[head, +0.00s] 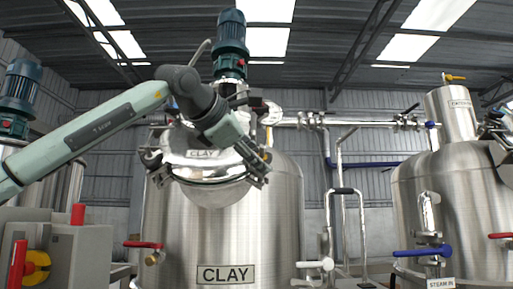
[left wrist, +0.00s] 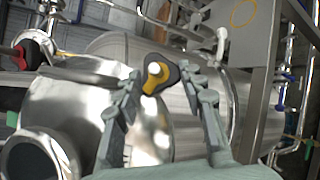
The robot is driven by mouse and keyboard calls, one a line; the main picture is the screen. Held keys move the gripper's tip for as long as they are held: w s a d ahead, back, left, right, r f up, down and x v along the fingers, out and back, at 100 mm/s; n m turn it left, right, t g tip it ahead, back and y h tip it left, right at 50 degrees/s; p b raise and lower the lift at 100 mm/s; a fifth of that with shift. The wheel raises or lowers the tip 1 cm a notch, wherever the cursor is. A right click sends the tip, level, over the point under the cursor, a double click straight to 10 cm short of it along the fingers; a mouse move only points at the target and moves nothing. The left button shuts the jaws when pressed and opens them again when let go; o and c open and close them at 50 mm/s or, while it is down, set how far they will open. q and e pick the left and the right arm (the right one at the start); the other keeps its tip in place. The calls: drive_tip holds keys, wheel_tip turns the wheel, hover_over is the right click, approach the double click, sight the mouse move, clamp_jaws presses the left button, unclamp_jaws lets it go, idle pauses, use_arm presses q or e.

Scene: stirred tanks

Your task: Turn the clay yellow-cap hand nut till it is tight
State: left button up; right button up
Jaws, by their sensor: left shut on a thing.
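The clay tank (head: 285,210) is a large steel vessel with a CLAY plate (head: 226,275) and a domed lid (head: 212,190), also marked CLAY. My left gripper (head: 258,170) is at the right edge of this lid. In the left wrist view, the hand nut (left wrist: 157,76) is dark and lobed with a yellow cap. It sits between the fingertips of my left gripper (left wrist: 160,84), which is shut on it. In the head view the nut is hidden or too small to make out. My right gripper is not in view.
A motor (head: 231,40) stands above the clay tank. A red-handled valve (head: 143,245) and a white-handled valve (head: 316,265) stick out low in front. A second steel tank (head: 465,200) with a blue-handled valve (head: 422,251) stands at the right. Pipes (head: 342,190) rise between the tanks.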

use_arm(q)
drive_tip(key=shift+r+m+g, duration=0.15)
drive_tip(key=shift+m+g, duration=0.25)
drive_tip(key=shift+m, duration=0.2)
drive_tip(key=shift+m+g, duration=0.3)
drive_tip(key=shift+m, duration=0.2)
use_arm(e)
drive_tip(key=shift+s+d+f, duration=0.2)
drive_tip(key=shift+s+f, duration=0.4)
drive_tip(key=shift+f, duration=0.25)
use_arm(q)
drive_tip(key=o, duration=1.2)
drive_tip(key=shift+c, duration=0.2)
drive_tip(key=v, duration=1.2)
